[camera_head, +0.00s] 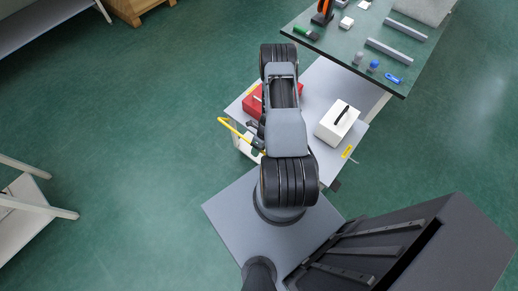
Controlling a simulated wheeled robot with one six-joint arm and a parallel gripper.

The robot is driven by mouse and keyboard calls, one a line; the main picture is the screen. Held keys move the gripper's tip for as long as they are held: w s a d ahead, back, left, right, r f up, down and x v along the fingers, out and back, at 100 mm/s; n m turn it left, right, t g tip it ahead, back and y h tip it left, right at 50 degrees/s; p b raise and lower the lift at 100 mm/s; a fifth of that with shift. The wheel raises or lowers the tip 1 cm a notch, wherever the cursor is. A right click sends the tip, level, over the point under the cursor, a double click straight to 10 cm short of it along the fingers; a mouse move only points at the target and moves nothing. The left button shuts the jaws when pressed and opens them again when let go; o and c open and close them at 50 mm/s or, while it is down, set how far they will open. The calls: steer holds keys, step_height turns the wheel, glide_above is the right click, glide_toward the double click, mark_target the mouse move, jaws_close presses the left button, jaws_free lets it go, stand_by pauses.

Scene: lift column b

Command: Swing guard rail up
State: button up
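A yellow bar, which looks like the guard rail (235,131), shows left of my arm in the head view. It slants from its bent left end down to the right, along the left side of the grey platform (318,83). I cannot tell its tilt from above. The dark end of my arm, my gripper (256,140), is partly hidden under my arm, close to the right part of the rail. I cannot tell whether it touches the rail or whether its fingers are open.
A red box (252,105) and a white box with a black handle (337,122) stand on the platform, either side of my arm. A dark green table (340,47) with tools is at the upper right. A light rack (38,207) stands at far left. The floor between is clear.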

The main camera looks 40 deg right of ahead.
steer(key=shift+o, duration=0.9)
steer(key=shift+d, duration=0.1)
steer(key=shift+d, duration=0.1)
steer(key=b+v, duration=0.1)
steer(key=v, duration=1.2)
steer(key=shift+d+r, duration=0.15)
steer(key=shift+r, duration=0.15)
